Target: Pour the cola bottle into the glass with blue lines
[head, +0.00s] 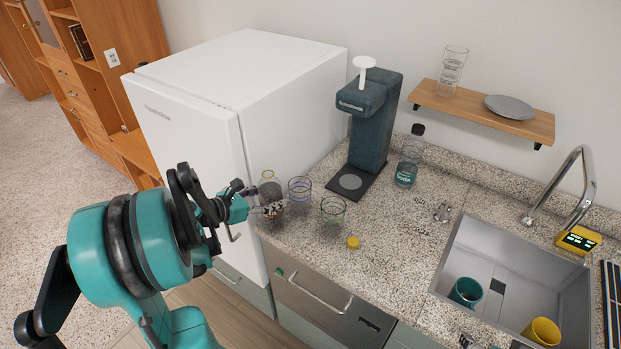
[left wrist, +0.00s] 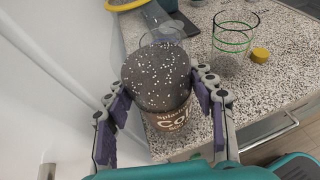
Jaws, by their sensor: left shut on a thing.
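My left gripper (head: 262,208) is shut around the cola bottle (head: 273,210) at the counter's left end, by the fridge. In the left wrist view, the bottle (left wrist: 170,118) sits between the two fingers, its dark, white-speckled part towards the camera and its "Cola" label below. I cannot tell its exact tilt, or whether it touches the counter. The glass with blue lines (head: 299,190) stands upright just right of the bottle and looks empty. In the left wrist view, the bottle partly hides a clear glass behind it. My right gripper is not in view.
A green-lined glass (head: 333,211) and a yellow cap (head: 353,242) are to the right. Farther back are a dispenser (head: 372,125) and a teal-labelled bottle (head: 408,160). The white fridge (head: 190,130) is close on the left.

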